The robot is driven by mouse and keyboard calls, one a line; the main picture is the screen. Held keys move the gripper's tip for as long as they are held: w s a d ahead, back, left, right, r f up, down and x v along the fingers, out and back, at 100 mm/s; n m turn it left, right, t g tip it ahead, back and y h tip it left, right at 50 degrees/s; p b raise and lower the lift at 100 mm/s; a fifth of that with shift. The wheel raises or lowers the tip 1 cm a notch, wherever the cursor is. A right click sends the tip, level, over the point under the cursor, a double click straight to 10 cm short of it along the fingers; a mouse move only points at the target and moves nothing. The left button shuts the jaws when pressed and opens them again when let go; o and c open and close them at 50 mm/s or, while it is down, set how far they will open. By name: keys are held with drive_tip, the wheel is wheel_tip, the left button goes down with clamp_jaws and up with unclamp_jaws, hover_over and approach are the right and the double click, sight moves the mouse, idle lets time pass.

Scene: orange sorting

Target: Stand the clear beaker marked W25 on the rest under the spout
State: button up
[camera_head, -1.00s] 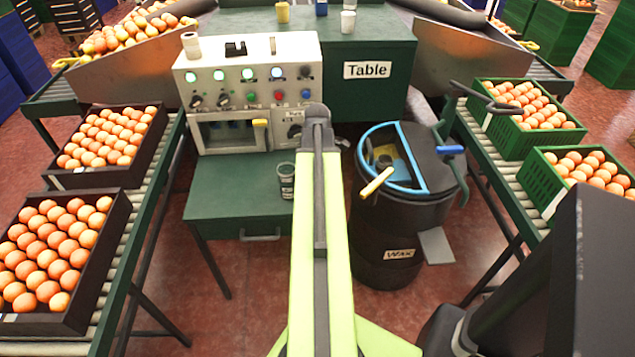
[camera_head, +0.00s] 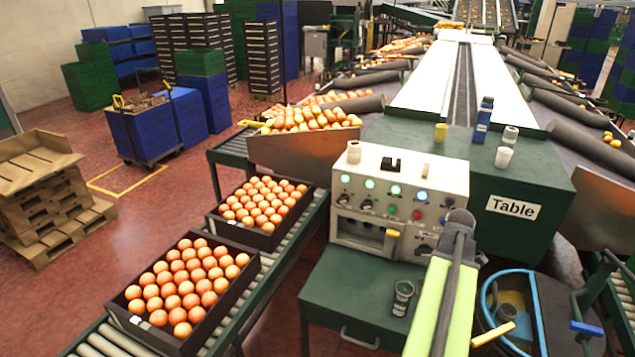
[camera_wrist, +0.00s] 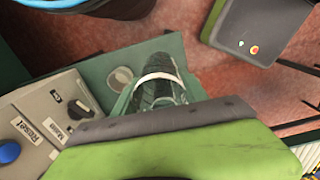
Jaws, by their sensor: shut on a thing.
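In the wrist view my gripper (camera_wrist: 160,121) shows as a dark grey edge and lime body along the bottom. It is shut on a see-through vessel with a white rim, the clear beaker (camera_wrist: 157,88), over the green bench. The fingertips are hidden. In the head view a small glass beaker (camera_head: 402,298) with a pale band shows over the bench, just left of my lime arm. My gripper is hidden there. The W25 mark is too small to read. A pale round disc (camera_wrist: 120,78) lies on the bench beside the held beaker. I cannot make out the spout or the rest.
The control box (camera_head: 400,190), with lit buttons, stands behind the green bench (camera_head: 350,290). A dark barrel (camera_head: 550,310) with a blue rim is at the right. Crates of oranges (camera_head: 200,337) line the left conveyor. Cups stand on the machine top (camera_head: 530,165).

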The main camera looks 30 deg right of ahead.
wheel_tip(320, 180, up, 3)
drive_tip(key=shift+p, duration=0.95)
